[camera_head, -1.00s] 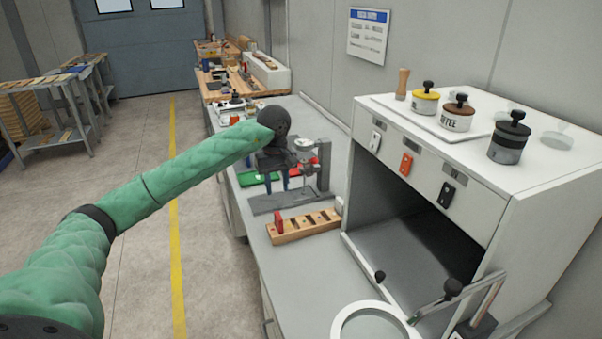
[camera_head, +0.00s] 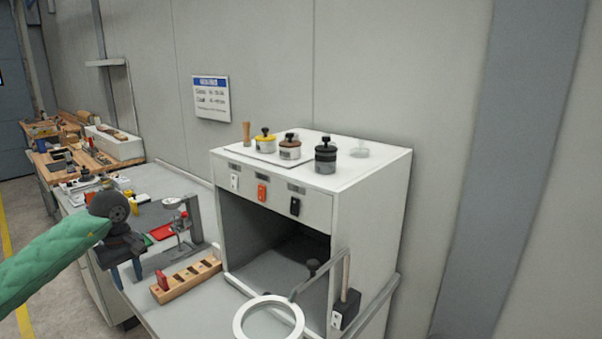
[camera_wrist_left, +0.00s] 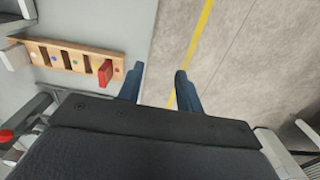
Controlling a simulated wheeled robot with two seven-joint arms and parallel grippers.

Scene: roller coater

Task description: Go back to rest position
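My left arm, in a green sleeve, comes in from the left in the head view. Its gripper (camera_head: 126,274) hangs with blue fingers pointing down at the bench's left edge. In the left wrist view the gripper (camera_wrist_left: 158,88) has its two blue fingers apart, with nothing between them; the floor and bench edge show beyond. My right arm and gripper are not in view.
A wooden rack (camera_head: 186,281) with a red piece stands on the bench close to the left gripper. A metal stand (camera_head: 196,222) is behind it. A white cabinet (camera_head: 370,215) carries several lidded pots. A white ring (camera_head: 268,318) is in front. Floor lies left.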

